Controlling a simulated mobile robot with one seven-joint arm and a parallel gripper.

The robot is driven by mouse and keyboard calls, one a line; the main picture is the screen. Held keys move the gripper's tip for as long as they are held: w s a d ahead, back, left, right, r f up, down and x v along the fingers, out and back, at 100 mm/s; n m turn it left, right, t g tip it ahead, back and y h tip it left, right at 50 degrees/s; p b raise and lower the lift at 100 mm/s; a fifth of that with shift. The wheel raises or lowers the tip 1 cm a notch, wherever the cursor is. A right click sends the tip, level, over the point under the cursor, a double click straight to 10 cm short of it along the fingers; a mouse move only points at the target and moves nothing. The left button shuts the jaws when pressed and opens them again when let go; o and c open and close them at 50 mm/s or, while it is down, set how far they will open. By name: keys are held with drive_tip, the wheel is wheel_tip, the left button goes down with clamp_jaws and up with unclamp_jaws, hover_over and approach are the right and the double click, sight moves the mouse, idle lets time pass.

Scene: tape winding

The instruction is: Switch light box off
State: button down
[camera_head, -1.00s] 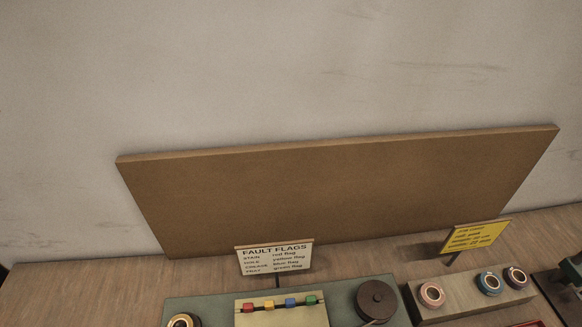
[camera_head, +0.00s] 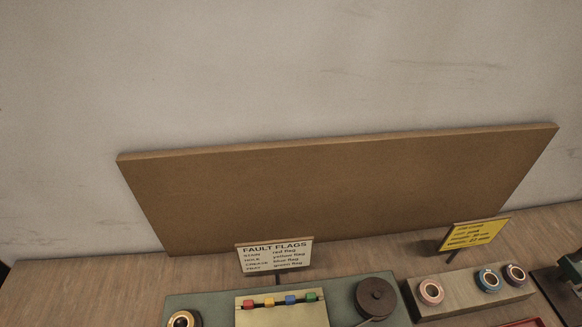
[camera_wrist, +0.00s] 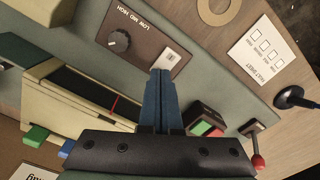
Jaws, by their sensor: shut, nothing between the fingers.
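My gripper (camera_wrist: 161,74) is shut and empty in the wrist view, its blue fingers pointing up the picture. Its tips are just below a small pale switch (camera_wrist: 170,57) on a brown panel (camera_wrist: 137,58); I cannot tell whether they touch it. The panel also has a dark knob (camera_wrist: 119,41) marked LOW MID HIGH. A cream box (camera_wrist: 62,122) with a dark top and a red line lies to the left; I cannot tell whether it is the light box. The switch's position is too small to read. My gripper does not show in the head view.
A dark block with green and red buttons (camera_wrist: 207,122) is right of the fingers, and a red-knobbed lever (camera_wrist: 258,160) is beyond it. The head view shows the fault flags sign (camera_head: 275,256), a round dark tin (camera_head: 376,297) and tape rolls (camera_head: 488,282).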

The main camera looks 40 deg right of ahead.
wheel_tip(320, 180, up, 6)
drive_tip(key=p, duration=0.6)
idle(0.5)
